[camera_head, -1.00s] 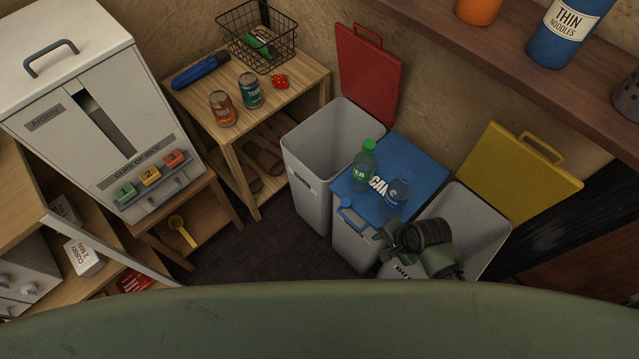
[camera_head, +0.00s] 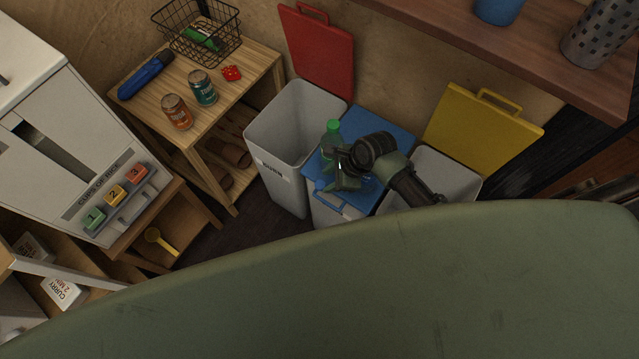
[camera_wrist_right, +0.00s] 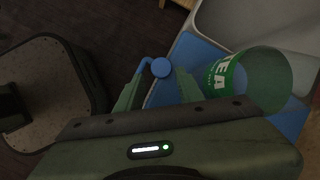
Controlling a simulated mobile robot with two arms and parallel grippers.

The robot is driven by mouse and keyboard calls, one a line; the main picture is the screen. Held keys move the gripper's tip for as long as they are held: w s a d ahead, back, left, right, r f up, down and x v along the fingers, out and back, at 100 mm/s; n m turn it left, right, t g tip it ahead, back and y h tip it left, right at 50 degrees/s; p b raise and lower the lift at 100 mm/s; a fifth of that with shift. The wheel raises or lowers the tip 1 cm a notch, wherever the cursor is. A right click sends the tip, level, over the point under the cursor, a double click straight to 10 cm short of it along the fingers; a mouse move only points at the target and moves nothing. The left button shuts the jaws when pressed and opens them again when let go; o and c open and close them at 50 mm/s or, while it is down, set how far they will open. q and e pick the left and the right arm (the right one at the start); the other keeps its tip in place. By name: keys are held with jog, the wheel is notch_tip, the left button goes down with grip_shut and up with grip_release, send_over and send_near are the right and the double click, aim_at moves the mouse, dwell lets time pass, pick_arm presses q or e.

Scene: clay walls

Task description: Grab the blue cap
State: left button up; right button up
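My right gripper (camera_head: 345,168) is over the blue lid (camera_head: 385,128) marked for cans, beside the green-capped bottle (camera_head: 332,145). The green-labelled tea bottle (camera_wrist_right: 250,80) stands just right of the fingers there. My left gripper is not in view.
The lid's blue handle (camera_head: 326,189) is close by. An open white bin (camera_head: 272,150) with a raised red lid (camera_head: 318,52) stands left, another bin (camera_head: 450,172) with a yellow lid (camera_head: 483,130) right. A wooden shelf (camera_head: 480,45) overhangs at upper right.

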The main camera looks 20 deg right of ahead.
aim_at(321, 185)
jog(key=x, duration=0.4)
jog(key=shift+w+a+f+b, duration=0.1)
jog(key=shift+f+b, duration=0.05)
jog(key=shift+b, duration=0.2)
grip_shut()
